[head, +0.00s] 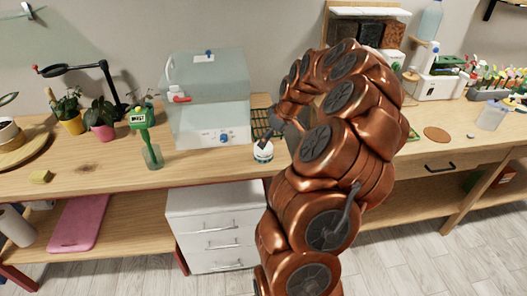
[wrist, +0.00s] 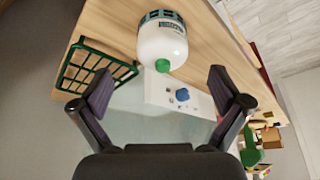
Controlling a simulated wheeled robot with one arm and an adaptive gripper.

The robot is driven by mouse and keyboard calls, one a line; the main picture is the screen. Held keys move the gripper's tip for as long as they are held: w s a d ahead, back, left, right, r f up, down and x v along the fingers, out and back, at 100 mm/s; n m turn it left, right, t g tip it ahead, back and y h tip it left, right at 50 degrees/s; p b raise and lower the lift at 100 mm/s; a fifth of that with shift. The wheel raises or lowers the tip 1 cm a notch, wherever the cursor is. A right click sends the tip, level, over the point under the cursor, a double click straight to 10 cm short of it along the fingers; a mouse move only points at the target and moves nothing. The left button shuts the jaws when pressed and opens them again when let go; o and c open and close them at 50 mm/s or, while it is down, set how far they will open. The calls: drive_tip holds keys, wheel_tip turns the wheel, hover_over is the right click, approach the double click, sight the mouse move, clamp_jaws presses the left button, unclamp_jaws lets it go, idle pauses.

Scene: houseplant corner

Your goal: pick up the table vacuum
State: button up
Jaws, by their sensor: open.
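The table vacuum looks to be the small white rounded body with a dark green band and a green knob. It stands on the wooden bench (head: 100,175) in the head view, where the vacuum (head: 263,154) is right of the clear cabinet. In the wrist view the vacuum (wrist: 160,42) is at top centre, beyond my fingertips and apart from them. My gripper (wrist: 160,82) is open and empty, its two dark fingers spread wide. In the head view my gripper (head: 270,138) is just above the vacuum, partly hidden by my copper-coloured arm.
A green wire rack (wrist: 95,66) is near my left finger.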

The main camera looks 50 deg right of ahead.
drive_tip(key=shift+p+x, duration=0.3)
drive_tip(key=shift+x, duration=0.7)
drive_tip(key=shift+p+x, duration=0.9)
drive_tip(key=shift+x, duration=0.1)
drive_tip(key=shift+p+x, duration=0.5)
drive_tip(key=shift+x, duration=1)
drive_tip(key=shift+w+a, duration=0.1)
drive_tip(key=shift+w, duration=0.05)
drive_tip(key=shift+c, duration=0.3)
drive_tip(key=c, duration=1.3)
